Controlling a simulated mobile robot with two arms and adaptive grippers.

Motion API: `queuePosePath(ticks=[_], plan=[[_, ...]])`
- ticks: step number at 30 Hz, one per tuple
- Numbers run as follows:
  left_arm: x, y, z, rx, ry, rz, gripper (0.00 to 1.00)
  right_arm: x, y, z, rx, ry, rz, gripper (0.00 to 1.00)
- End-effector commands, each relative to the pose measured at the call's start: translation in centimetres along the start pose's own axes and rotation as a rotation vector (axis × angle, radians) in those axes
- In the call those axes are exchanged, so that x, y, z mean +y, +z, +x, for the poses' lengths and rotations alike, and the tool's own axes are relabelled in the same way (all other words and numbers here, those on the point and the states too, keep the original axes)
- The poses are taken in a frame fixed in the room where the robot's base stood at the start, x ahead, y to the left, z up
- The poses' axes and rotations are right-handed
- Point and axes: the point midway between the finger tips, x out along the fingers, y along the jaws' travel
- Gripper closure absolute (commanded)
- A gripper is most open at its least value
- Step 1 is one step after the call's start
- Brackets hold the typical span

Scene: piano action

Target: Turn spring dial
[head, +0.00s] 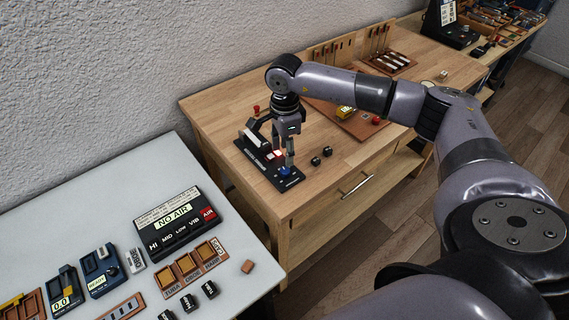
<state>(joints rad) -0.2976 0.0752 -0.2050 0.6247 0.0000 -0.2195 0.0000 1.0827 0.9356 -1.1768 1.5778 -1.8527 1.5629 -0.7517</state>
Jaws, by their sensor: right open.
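My right gripper (287,163) points down over a black device base (258,166) on the wooden table. Its fingers are open, and the tips are close to a small blue dial (285,171) at the base's right end. I cannot tell whether the fingers touch the dial or stand around it. The base also bears a pale block or lever at its left and a red and white part near its middle, partly hidden by the gripper. My left gripper is not in view.
Two small black knobs (321,156) lie right of the base. A brown board (352,122) with a yellow block and a red knob lies behind my arm. A white table (60,218) with a NO AIR panel (176,220) stands at lower left. The wooden table's front right area is clear.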

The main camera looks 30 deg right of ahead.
Motion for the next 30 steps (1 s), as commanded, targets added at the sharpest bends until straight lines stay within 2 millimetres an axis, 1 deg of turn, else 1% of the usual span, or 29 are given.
queuePosePath(ticks=[1,6,9,12,16,23,30], plan=[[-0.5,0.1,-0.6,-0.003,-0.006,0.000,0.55,0.1,0.0,1.0,0.002,0.006,0.000,0.55],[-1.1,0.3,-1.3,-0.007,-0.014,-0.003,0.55,0.1,0.0,4.3,0.002,0.005,0.000,0.55],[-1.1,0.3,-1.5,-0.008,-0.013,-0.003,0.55,0.1,0.0,5.7,0.001,0.003,0.000,0.55],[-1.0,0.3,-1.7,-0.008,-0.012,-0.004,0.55,0.0,0.0,6.6,0.001,0.001,0.000,0.55],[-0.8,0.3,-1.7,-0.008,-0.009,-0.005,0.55,0.0,0.0,7.2,0.000,0.001,-0.001,0.55],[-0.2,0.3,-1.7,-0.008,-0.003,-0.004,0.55,0.0,0.0,7.3,0.000,0.000,-0.001,0.55],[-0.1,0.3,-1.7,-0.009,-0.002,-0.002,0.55,0.0,0.0,7.3,0.000,0.000,0.000,0.70]])
